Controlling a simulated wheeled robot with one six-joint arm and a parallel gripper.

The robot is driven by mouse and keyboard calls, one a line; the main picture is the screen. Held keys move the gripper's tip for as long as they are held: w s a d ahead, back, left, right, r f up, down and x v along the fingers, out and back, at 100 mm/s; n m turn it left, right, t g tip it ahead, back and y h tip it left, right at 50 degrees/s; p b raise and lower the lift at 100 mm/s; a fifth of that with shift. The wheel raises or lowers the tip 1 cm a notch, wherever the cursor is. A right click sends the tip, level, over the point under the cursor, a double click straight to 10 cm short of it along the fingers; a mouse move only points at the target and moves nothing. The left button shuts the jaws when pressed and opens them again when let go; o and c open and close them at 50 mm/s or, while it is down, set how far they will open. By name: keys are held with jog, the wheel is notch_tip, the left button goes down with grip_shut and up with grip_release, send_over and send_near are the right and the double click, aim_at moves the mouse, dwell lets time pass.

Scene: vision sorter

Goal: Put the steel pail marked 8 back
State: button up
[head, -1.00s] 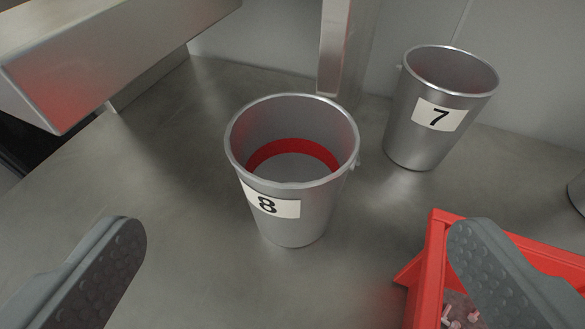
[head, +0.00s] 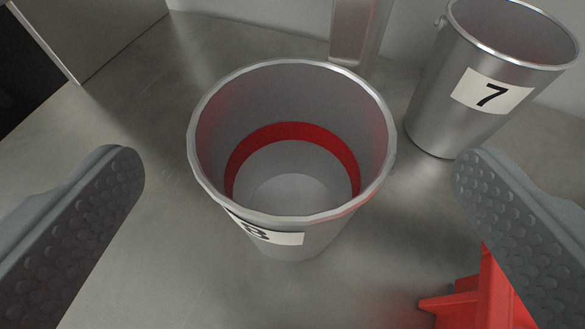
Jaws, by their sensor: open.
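The steel pail marked 8 (head: 330,232) stands upright on the metal surface in the middle of the head view. I look down into it: it holds no objects, and a red band runs round the inside near the bottom. Its white label faces me and is seen at a steep slant. My gripper (head: 298,170) is open, with one grey studded finger at the left and one at the right of the pail. Neither finger appears to touch it.
A steel pail marked 7 (head: 440,105) stands behind and to the right. A red bin (head: 490,300) is at the lower right, partly hidden by my right finger. A metal post (head: 352,30) rises behind pail 8. The surface (head: 130,110) at the left is clear.

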jog(key=shift+f+x, duration=0.25)
jog(key=shift+x, duration=2.3)
jog(key=shift+s+a, duration=0.15)
jog(key=shift+a, duration=0.05)
jog(key=c, duration=1.4)
jog(key=shift+r, duration=0.2)
